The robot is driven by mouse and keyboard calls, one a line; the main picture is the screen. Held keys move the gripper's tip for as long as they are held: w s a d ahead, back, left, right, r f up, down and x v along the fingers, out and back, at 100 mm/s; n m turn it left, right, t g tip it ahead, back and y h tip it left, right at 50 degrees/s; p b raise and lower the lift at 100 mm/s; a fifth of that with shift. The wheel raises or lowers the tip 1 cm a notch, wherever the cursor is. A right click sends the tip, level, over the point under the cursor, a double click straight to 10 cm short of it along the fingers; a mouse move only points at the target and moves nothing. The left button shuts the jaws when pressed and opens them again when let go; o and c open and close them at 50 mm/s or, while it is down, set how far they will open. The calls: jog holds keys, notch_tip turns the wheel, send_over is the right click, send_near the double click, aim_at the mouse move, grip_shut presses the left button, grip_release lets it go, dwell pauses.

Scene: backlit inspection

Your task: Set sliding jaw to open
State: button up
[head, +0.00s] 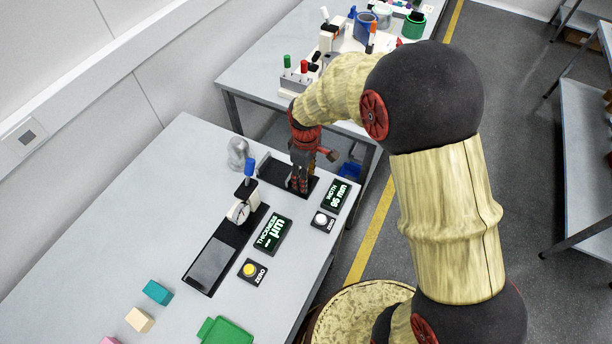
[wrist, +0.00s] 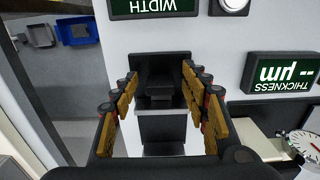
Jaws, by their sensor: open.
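The black width gauge (head: 273,167) lies at the far end of the near bench, partly hidden by my gripper (head: 299,186). In the wrist view, a black end block (wrist: 160,62) and a smaller dark block (wrist: 160,90) sit on its rail, between the fingers of my gripper (wrist: 160,77). I cannot tell for sure which block is the sliding jaw. My gripper points down, open, with a finger on each side of the blocks and visible gaps. The width display (head: 337,195) is lit and seems to read 96 mm.
A thickness gauge with a dial (head: 240,211), its thickness display (head: 269,236) and a yellow zero button (head: 249,270) stand nearby. A white zero button (head: 321,219) is close to my gripper. Coloured blocks and a green tray (head: 226,331) lie at the near end.

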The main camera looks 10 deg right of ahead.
notch_tip(320, 180, up, 12)
dwell(0.6)
dwell(0.5)
jog(key=s+d+r+m+t, duration=0.2)
jog(key=s+d+r+m, duration=0.2)
jog(key=s+r, duration=0.4)
jog(key=s+d+r+m+t, duration=0.3)
jog(key=s+r+m, duration=0.3)
jog(key=s, duration=0.7)
jog(key=shift+s+d+r+t, duration=0.3)
jog(key=shift+d+r, duration=0.55)
